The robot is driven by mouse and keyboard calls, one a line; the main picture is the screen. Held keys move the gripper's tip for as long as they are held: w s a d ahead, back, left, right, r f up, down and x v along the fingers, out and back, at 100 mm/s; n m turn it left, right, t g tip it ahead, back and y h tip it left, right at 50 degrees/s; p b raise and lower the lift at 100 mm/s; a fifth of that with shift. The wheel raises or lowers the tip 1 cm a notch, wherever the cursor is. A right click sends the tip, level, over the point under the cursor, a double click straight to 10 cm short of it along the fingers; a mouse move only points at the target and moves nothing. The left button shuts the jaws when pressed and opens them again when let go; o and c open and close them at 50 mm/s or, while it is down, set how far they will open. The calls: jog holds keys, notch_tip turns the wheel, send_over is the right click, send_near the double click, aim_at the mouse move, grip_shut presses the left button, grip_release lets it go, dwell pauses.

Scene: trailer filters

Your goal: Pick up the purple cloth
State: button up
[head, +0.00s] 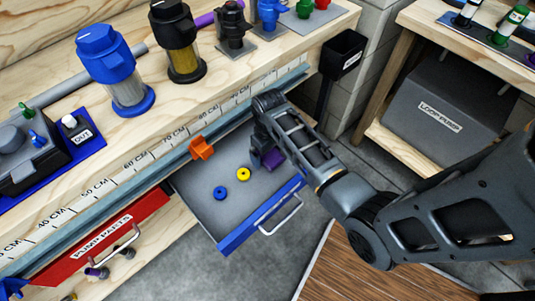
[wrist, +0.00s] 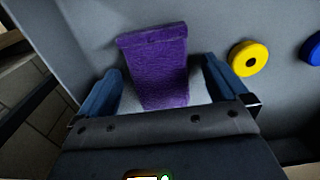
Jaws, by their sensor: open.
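The purple cloth (wrist: 158,62) lies in the open drawer (head: 215,215) and looks like a folded, textured block in the wrist view. In the head view only a bit of the cloth (head: 273,159) shows beside my gripper (head: 262,160); the arm hides part of it. In the wrist view my gripper (wrist: 162,85) is open, with one blue-grey finger on each side of the cloth's lower part. I see gaps between the fingers and the cloth. I cannot tell how far down the fingertips reach.
A yellow ring (head: 243,174) and a blue ring (head: 220,193) lie in the drawer, left of my gripper. The drawer has a blue front with a handle (head: 280,214). The workbench edge with a ruler (head: 150,150) and an orange clip (head: 201,147) runs behind it.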

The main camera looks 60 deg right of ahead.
jog(key=c, duration=1.1)
jog(key=shift+r, duration=0.15)
jog(key=shift+r, duration=0.55)
notch_tip(320, 180, up, 3)
jog(key=shift+p, duration=0.45)
jog(key=s+d+r, duration=0.1)
jog(key=s+r, duration=0.1)
jog(key=s, duration=0.1)
jog(key=s+d+r, duration=0.2)
jog(key=s, duration=0.2)
jog(key=s+d+r+p, duration=0.1)
jog(key=s+d+r, duration=0.1)
jog(key=s, duration=0.1)
jog(key=shift+s+d+r, duration=0.15)
jog(key=shift+d+r, duration=0.1)
jog(key=shift+r, duration=0.1)
